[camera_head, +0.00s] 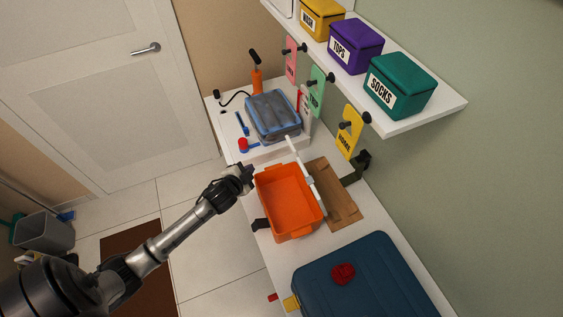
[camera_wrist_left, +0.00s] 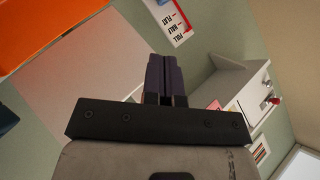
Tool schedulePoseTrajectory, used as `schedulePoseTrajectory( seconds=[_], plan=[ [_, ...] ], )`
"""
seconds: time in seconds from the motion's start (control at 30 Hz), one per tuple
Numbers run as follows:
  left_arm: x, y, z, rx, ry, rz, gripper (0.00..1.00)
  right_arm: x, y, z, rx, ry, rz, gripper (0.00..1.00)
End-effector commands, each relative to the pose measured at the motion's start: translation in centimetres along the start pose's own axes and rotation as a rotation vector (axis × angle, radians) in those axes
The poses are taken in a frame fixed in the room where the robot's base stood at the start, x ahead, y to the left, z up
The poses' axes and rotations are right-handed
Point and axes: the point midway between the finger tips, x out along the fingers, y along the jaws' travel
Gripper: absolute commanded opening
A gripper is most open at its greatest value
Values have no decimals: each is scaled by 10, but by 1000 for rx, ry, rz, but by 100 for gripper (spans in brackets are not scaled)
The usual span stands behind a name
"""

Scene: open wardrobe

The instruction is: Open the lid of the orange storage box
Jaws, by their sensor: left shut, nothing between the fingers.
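The orange storage box (camera_head: 289,203) stands on the white bench, and its inside shows from above with no lid across the top. A brown panel (camera_head: 335,195) lies along its right side; I cannot tell if this is the lid. My left gripper (camera_head: 247,175) is shut and empty, just off the box's upper left corner. In the left wrist view its closed fingers (camera_wrist_left: 161,78) point up the picture, and an orange surface (camera_wrist_left: 40,28) fills the upper left corner. My right gripper is not in view.
A white bar (camera_head: 302,163) runs beside the box. A grey-blue packed bag (camera_head: 273,116) and an orange pump (camera_head: 256,80) stand behind it. A blue suitcase (camera_head: 365,282) with a red item (camera_head: 343,273) is in front. A shelf with labelled bins (camera_head: 400,85) overhangs the right.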

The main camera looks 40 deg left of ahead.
Motion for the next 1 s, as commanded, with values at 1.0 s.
schedulePoseTrajectory(
  seconds=[1.0],
  plan=[
    [5, 0, -8, 673, 1007, -395, 0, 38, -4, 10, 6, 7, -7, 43]
  ],
)
